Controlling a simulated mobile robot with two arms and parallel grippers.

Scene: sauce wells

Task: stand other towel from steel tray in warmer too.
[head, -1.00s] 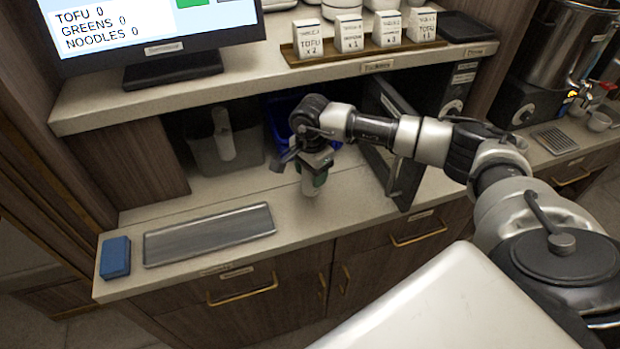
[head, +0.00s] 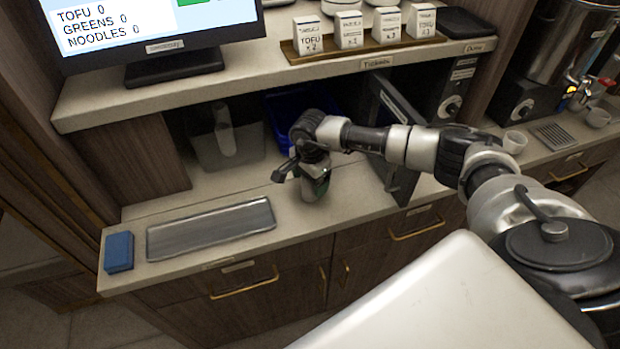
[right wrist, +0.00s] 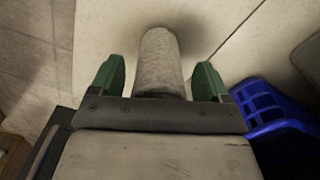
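A pale grey rolled towel (head: 309,192) is upright on the counter in front of the shelf opening. My right gripper (head: 315,180) is over it, pointing down. In the right wrist view the towel (right wrist: 160,62) is between the two green fingertips of my right gripper (right wrist: 158,80), with a gap on each side, so the gripper is open around it. The steel tray (head: 180,236) lies flat and bare on the counter at the left. The warmer (head: 452,100) seems to be the dark box with the open door (head: 400,185); its inside is hidden. My left gripper is out of view.
A clear bin (head: 205,152) with a pale upright object stands under the shelf, beside a blue basket (head: 277,112), which also shows in the right wrist view (right wrist: 268,108). A blue block (head: 118,252) is at the counter's left end. The open door stands close to my right forearm.

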